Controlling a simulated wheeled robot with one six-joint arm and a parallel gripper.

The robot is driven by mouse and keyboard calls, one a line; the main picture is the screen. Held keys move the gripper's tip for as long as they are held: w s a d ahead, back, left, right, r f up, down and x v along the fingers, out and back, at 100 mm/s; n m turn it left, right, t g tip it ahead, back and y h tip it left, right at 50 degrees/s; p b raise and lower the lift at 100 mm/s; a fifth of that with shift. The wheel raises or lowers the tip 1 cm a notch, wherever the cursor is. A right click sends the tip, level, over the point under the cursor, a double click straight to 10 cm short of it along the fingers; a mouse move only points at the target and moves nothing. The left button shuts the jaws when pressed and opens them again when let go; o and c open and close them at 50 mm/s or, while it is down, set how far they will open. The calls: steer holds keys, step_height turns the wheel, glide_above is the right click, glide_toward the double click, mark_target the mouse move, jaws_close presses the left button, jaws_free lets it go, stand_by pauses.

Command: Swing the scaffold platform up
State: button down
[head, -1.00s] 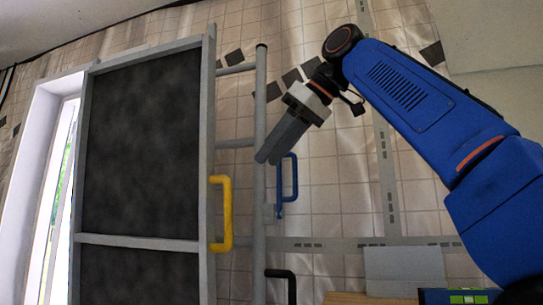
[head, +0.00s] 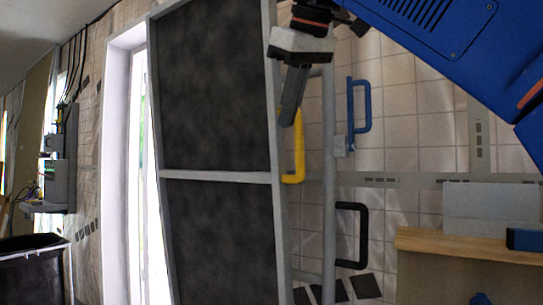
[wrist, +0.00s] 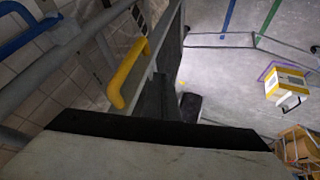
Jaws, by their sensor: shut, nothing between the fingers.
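The scaffold platform (head: 222,230) is a dark panel in a grey frame, standing steeply in the middle of the head view. A yellow handle (head: 299,160) sits at its right edge; it also shows in the wrist view (wrist: 127,75). My gripper (head: 289,120) points down, fingers together and empty, overlapping the platform's right edge just above the handle. I cannot tell whether it touches either. Grey scaffold tubes (head: 329,200) stand right of the platform. A blue handle (head: 366,105) and a black handle (head: 362,235) are further right. The platform's top end is cut off in the head view.
A wooden-topped surface (head: 440,243) stands at lower right. A black bin (head: 30,265) is at lower left, near a bright doorway (head: 118,180). The wrist view shows open grey floor (wrist: 225,65) and a yellow-and-white box (wrist: 287,84).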

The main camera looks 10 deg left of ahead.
mark_target(272, 155)
steer(key=s+a+f+t+h, duration=0.1)
steer(key=s+a, duration=0.2)
steer(key=a, duration=0.1)
steer(key=shift+w+a+f, duration=0.1)
steer(key=shift+w+f, duration=1.1)
steer(key=shift+w, duration=0.5)
steer(key=shift+w+a+f, duration=0.1)
steer(key=shift+w+f, duration=1.15)
steer(key=shift+w, duration=0.45)
steer(key=shift+w+a+f, duration=0.1)
steer(key=shift+w+f, duration=1.1)
steer(key=shift+w, duration=0.5)
